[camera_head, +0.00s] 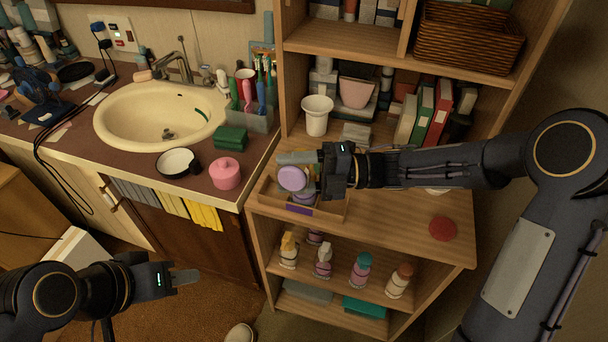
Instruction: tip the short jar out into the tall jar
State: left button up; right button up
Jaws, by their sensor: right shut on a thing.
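My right gripper (305,166) reaches in from the right above a shallow wooden tray (335,210) on the shelf unit's counter. It is shut on a small jar (292,178), whose round lilac end faces me; the jar looks tilted. This seems to be the short jar, but the gripper hides much of it. Just below, another purple-and-pale object (303,198) stands in the tray; it may be the tall jar, but its top is hidden. I cannot tell whether the two touch. My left gripper (184,277) is empty over the floor, seen edge-on.
A red round lid (442,229) lies on the counter at right. A white cup (317,115) and books (425,112) stand behind my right arm. A pink pot (225,173) and black-rimmed bowl (178,163) sit by the sink (120,126). Several bottles (360,270) fill the shelf below.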

jog(key=shift+w+d+f+m+y+b, duration=0.1)
jog(key=shift+w+f+m+y+b, duration=0.1)
jog(key=shift+m, duration=0.3)
jog(key=shift+w+f+m+y+b, duration=0.1)
jog(key=shift+f+m+y, duration=0.1)
jog(key=shift+m, duration=0.3)
dwell(1.4)
jog(key=shift+w+d+r+m+t+y, duration=0.1)
jog(key=shift+w+r+m+t+y, duration=0.1)
jog(key=shift+m, duration=0.25)
jog(key=shift+w+r+m+t+y, duration=0.1)
jog(key=shift+r+m, duration=0.1)
jog(key=shift+m, duration=0.25)
dwell(1.1)
